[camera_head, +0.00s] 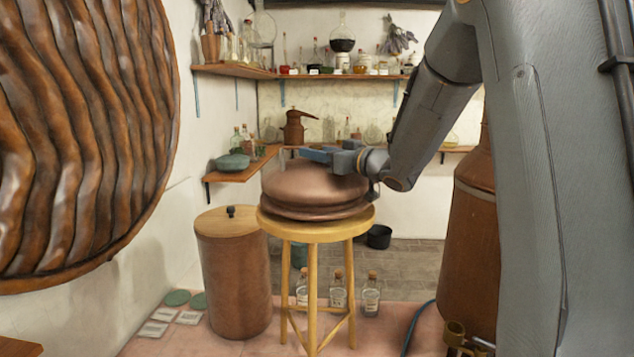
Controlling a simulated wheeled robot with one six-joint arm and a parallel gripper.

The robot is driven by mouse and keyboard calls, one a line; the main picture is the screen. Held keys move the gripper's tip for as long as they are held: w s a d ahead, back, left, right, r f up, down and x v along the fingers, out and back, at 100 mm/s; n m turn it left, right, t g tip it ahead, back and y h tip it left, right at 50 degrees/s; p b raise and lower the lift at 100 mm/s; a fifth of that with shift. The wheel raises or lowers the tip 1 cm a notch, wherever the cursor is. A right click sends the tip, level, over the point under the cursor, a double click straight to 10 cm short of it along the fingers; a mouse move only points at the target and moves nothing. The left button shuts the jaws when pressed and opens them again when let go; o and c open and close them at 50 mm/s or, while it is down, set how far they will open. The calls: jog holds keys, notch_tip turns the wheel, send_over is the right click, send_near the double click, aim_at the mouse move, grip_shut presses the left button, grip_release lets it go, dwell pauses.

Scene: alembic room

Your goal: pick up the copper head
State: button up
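The copper head (315,188) is a rounded, squat copper piece with a ridged lower rim. It sits on the round top of a wooden stool (312,229) in the middle of the view. My gripper (318,155) reaches in from the right and points left at the top of the copper head. Its blue-grey fingers overlap the head's upper edge in the picture. I cannot tell whether they touch it or are apart from it, nor whether the fingers are open or shut.
A copper drum with a wooden lid (231,223) stands left of the stool. A large copper vessel (468,235) is at the right, partly behind my arm. Corked bottles (338,290) stand on the floor by the stool. Shelves (300,74) with glassware line the back wall.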

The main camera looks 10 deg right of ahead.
grip_shut()
dwell(1.4)
jog(key=shift+r, duration=0.2)
